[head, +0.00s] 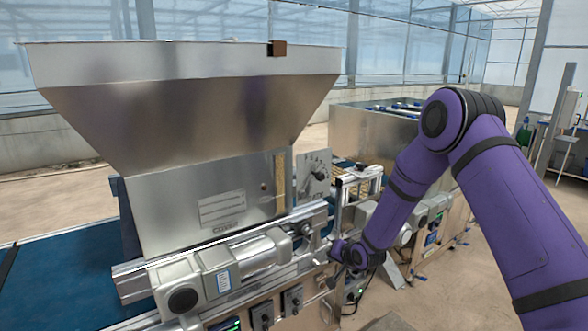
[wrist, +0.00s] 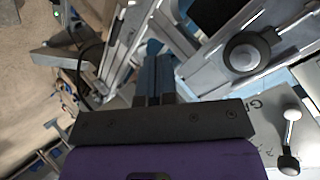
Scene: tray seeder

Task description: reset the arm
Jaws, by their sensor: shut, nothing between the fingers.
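My purple arm reaches in from the right in the head view, and its small dark gripper (head: 338,251) is at the front of the seeder, just right of the motor housing. In the wrist view the two dark fingers of my gripper (wrist: 153,50) lie side by side, closed, with nothing held. The seeder's big metal hopper (head: 180,95) stands to the left of my gripper. Whether the fingertips touch the machine I cannot tell.
A dial plate (head: 316,172) and grey motor housing (head: 215,275) sit close to my gripper. A blue conveyor belt (head: 55,270) runs left. The wrist view shows a round black knob (wrist: 246,52) and a lever (wrist: 291,135) nearby. Open floor lies beyond the machine.

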